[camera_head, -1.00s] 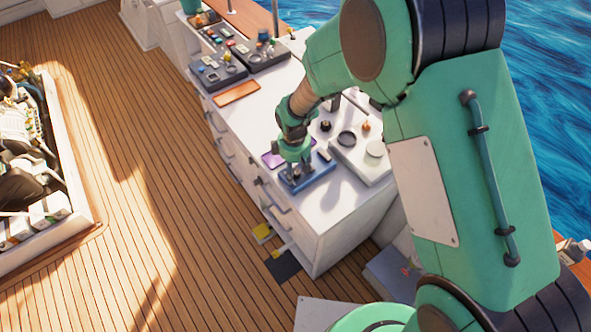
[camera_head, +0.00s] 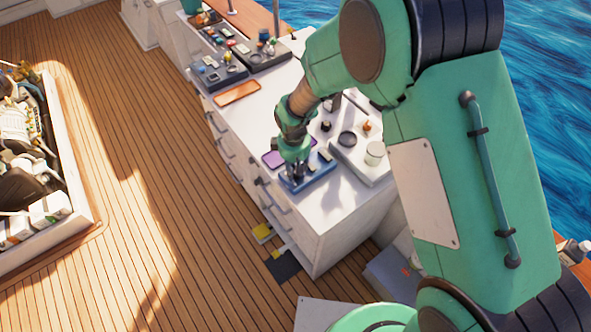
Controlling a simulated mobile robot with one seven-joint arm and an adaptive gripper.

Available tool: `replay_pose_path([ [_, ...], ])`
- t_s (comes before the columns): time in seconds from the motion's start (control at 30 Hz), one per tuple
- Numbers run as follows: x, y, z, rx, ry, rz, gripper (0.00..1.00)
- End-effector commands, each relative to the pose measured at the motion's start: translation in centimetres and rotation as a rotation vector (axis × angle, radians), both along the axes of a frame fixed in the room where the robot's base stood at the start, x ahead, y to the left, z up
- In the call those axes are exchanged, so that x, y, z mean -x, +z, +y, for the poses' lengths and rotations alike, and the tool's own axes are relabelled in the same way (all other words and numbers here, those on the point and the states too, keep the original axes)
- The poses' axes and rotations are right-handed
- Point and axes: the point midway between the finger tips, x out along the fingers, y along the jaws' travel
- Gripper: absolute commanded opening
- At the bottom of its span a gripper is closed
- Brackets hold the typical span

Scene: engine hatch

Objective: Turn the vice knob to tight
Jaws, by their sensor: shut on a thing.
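My gripper (camera_head: 295,172) points down over a blue tray-like base (camera_head: 317,177) at the near end of the white cabinet top. It is shut on a small dark thing there, which I take to be the vice knob; my fingers hide most of it. The vice itself cannot be made out clearly, and the knob's setting cannot be read from this view.
A white panel (camera_head: 372,172) with round parts stands just right of my gripper. A purple item (camera_head: 272,158) lies to the left, and an orange tray (camera_head: 237,93) farther back.

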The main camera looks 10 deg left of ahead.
Motion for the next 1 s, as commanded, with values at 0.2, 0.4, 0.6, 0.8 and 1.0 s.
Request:
replay_pose_path([
  [0.2, 0.12, -0.1, -0.14, 0.003, -0.19, 0.003, 0.03],
  [0.4, 0.15, -0.1, -0.12, 0.004, -0.382, 0.003, 0.03],
  [0.6, 0.13, -0.12, -0.07, 0.004, -0.572, 0.002, 0.03],
  [0.8, 0.22, -0.18, -0.07, 0.005, -0.761, 0.004, 0.03],
  [1.0, 0.2, -0.19, 0.01, 0.005, -0.953, 0.004, 0.03],
])
